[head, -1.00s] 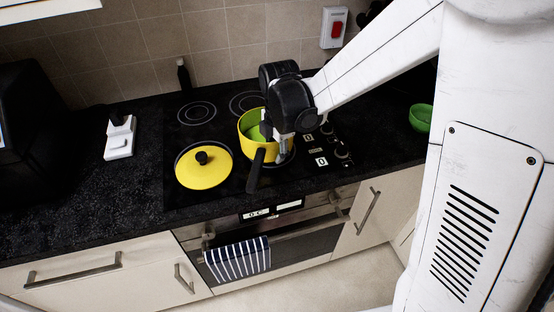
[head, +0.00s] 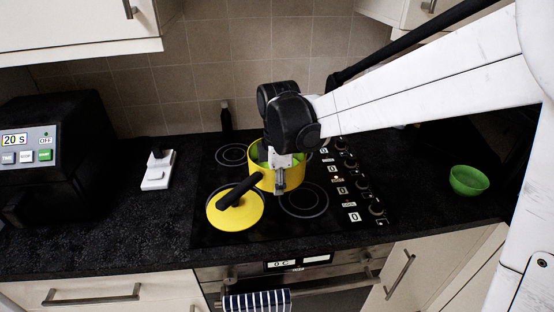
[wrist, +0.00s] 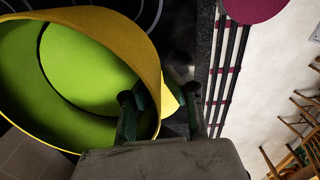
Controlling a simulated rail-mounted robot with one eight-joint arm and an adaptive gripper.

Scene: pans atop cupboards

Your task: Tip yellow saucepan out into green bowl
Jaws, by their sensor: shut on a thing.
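The yellow saucepan (head: 262,177) has a green inside and a dark handle (head: 240,190) that reaches down-left in the head view, in front of the yellow lid. In the wrist view the saucepan (wrist: 150,60) fills the left, its open side towards the camera. My gripper (head: 280,187) is at its near right side. In the wrist view my gripper (wrist: 160,105) has one finger on each side of the pan's wall, shut on it. I cannot tell whether anything lies inside, or how high the pan is above the hob. The green bowl (head: 468,181) stands upright on the counter at right.
The yellow lid (head: 236,213) lies on the front left of the black hob (head: 345,215). Knobs (head: 362,185) line the hob's right side. A white device (head: 158,172) and a black microwave (head: 60,165) stand at left. Wall cupboards overhang. The counter around the bowl looks clear.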

